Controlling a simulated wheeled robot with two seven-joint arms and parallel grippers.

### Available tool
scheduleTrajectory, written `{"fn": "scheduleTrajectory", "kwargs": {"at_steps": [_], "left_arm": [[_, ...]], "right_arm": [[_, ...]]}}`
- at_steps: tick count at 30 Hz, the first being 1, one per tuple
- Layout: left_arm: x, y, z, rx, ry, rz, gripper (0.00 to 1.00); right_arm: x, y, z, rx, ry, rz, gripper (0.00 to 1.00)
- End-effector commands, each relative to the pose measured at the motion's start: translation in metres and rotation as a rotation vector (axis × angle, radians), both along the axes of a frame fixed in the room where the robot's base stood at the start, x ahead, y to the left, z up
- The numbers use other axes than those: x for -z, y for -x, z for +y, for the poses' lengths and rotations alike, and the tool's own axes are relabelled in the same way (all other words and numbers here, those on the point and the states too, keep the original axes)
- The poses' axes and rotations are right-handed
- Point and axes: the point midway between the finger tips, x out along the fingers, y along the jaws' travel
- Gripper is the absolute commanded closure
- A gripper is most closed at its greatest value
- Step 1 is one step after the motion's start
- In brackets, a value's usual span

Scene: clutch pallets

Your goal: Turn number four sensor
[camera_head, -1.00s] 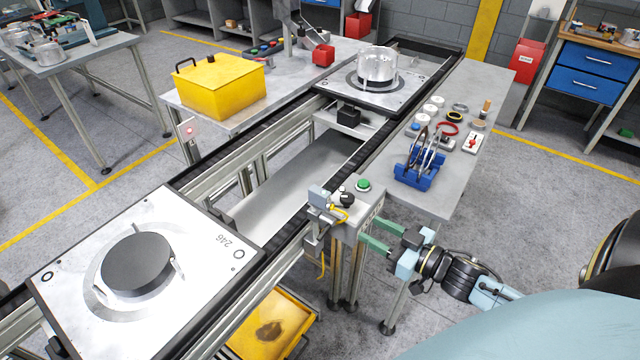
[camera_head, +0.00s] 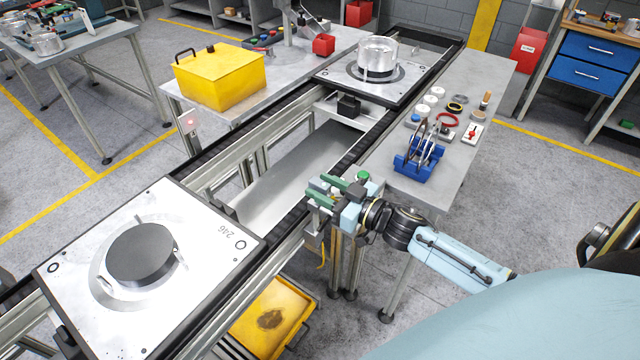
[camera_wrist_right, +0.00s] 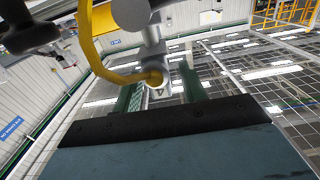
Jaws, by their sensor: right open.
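The sensor (camera_wrist_right: 152,75) is a grey part with a yellow cable in the right wrist view. It shows between and beyond the two green fingers of my right gripper (camera_wrist_right: 158,94), which are open on either side of it. I cannot tell whether they touch it. In the head view, my right gripper (camera_head: 326,190) is over the sensor mount at the conveyor's right edge and hides most of it. No number four is readable. My left gripper is not in view.
A green button (camera_head: 363,176) is right beside my right gripper. A pallet marked 246 (camera_head: 215,262) sits on the conveyor at the front left. Another pallet (camera_head: 400,92) carries a silver housing (camera_head: 377,55). A blue rack (camera_head: 418,168) stands on the right table.

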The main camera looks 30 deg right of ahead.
Motion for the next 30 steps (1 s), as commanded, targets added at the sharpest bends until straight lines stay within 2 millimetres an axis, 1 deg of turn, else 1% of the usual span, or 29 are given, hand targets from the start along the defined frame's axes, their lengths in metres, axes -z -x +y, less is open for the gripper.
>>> {"fn": "scheduleTrajectory", "kwargs": {"at_steps": [1, 5, 13, 14, 23, 24, 30], "left_arm": [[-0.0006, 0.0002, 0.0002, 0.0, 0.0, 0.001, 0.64], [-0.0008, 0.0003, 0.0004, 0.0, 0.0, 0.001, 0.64], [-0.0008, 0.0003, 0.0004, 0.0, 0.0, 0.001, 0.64], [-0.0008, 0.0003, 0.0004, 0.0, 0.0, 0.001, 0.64], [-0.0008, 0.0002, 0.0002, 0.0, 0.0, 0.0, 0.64], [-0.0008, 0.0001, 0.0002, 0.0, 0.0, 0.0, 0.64], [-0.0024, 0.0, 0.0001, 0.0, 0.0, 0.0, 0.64]], "right_arm": [[-0.0006, -0.0049, 0.0018, 0.0, -0.001, -0.001, 0.58], [-0.0006, -0.0106, 0.0043, 0.0, -0.001, -0.001, 0.58], [0.0, -0.0115, 0.0049, 0.0, -0.001, 0.0, 0.58], [0.0, -0.0115, 0.005, 0.0, -0.001, 0.0, 0.59], [0.0, -0.0113, 0.0048, 0.0, -0.001, 0.0, 0.99], [-0.0001, -0.0113, 0.0048, 0.0, -0.001, 0.0, 1.0], [-0.0005, -0.011, 0.0055, 0.014, -0.002, 0.0, 1.0]]}}
